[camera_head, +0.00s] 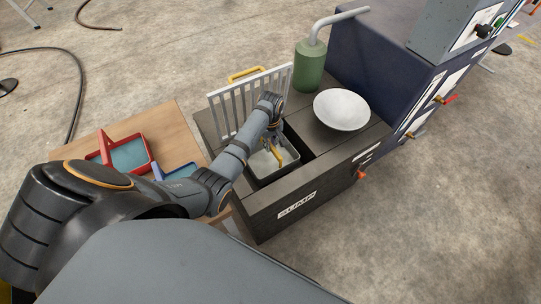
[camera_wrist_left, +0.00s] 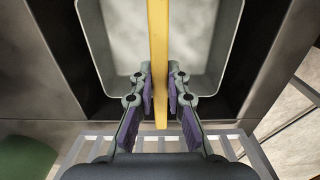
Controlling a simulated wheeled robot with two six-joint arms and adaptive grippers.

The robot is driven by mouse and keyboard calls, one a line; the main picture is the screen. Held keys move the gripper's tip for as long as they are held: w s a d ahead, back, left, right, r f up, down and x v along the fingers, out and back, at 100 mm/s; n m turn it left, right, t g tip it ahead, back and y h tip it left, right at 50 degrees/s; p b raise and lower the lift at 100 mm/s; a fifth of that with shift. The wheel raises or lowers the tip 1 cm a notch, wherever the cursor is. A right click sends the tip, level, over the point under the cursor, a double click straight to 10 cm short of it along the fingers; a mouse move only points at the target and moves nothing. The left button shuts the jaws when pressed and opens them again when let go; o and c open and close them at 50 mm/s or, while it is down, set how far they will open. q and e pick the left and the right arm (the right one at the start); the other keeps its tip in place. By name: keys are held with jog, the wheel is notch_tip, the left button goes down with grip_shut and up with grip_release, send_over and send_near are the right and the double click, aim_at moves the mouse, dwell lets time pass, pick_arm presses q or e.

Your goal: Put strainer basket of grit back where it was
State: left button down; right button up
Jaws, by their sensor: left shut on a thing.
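The strainer basket (camera_head: 262,164) is a grey, open-topped box with pale grit in it and a yellow bar handle (camera_head: 287,157) across its top. It sits in or just over the left part of the dark opening in the sump box (camera_head: 262,222); its exact depth I cannot tell. My left gripper (camera_head: 273,147) is over the basket, shut on the yellow handle. In the left wrist view the handle runs between the fingertips (camera_wrist_left: 159,88), with the basket (camera_wrist_left: 93,40) below and dark gaps beside it. My right gripper is not in view.
A pale slatted grate (camera_head: 222,114) with a yellow handle stands upright behind the opening. A green canister (camera_head: 310,68) with a bent pipe and a white bowl (camera_head: 341,109) stand on the sump's top. Red (camera_head: 149,148) and blue (camera_head: 160,171) trays lie on the wooden table at left.

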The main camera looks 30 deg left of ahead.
pick_arm(q)
jog(key=shift+f, duration=0.8)
jog(key=shift+f+b, duration=0.6)
jog(key=shift+f, duration=1.35)
jog(key=c, duration=1.3)
grip_release()
jog(key=shift+c, duration=0.2)
notch_tip(320, 180, up, 11)
jog(key=p, duration=0.3)
jog(key=shift+r, duration=0.6)
